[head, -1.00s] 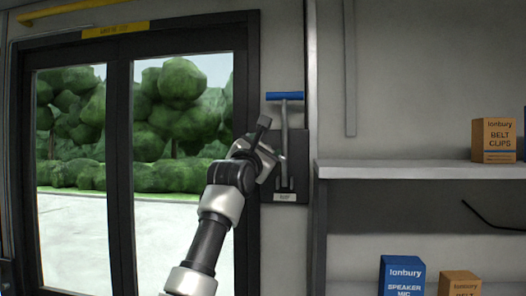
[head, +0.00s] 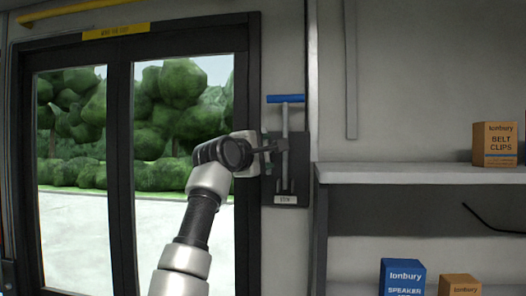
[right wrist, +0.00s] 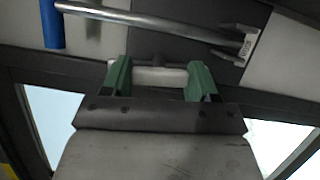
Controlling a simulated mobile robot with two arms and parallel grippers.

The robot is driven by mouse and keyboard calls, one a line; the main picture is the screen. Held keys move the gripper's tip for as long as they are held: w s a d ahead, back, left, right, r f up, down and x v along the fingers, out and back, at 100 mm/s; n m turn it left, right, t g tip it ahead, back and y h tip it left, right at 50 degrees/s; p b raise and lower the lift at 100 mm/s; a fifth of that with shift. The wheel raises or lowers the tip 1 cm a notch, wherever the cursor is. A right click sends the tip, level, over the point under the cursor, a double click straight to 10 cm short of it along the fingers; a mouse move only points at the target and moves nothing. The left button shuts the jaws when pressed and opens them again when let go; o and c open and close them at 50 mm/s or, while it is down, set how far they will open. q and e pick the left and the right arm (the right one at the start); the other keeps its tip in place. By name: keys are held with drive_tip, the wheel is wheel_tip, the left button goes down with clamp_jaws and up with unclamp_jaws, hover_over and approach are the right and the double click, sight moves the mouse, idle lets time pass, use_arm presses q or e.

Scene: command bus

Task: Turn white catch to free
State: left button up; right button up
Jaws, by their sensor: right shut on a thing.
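A white catch (right wrist: 160,77) sits crosswise between the green-tipped fingers of my right gripper (right wrist: 160,80) in the right wrist view. The fingers are shut on it, one at each end. In the head view my right gripper (head: 266,154) is at the left edge of a dark wall plate (head: 301,150) beside the door, and the hand hides the catch. A metal lever (head: 285,121) with a blue grip (head: 286,98) stands upright on that plate. My left gripper is in neither view.
A glazed double door (head: 120,150) is left of the plate. Shelves (head: 400,172) with a brown belt clips box (head: 494,144), a blue box (head: 402,277) and another brown box (head: 460,286) are on the right. A small label (head: 286,199) is below the lever.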

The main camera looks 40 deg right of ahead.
drive_tip(key=shift+f+m, duration=0.1)
drive_tip(key=shift+m, duration=0.4)
drive_tip(key=o, duration=0.9)
drive_tip(key=b+v, duration=0.4)
drive_tip(key=v, duration=0.7)
drive_tip(key=shift+r, duration=0.25)
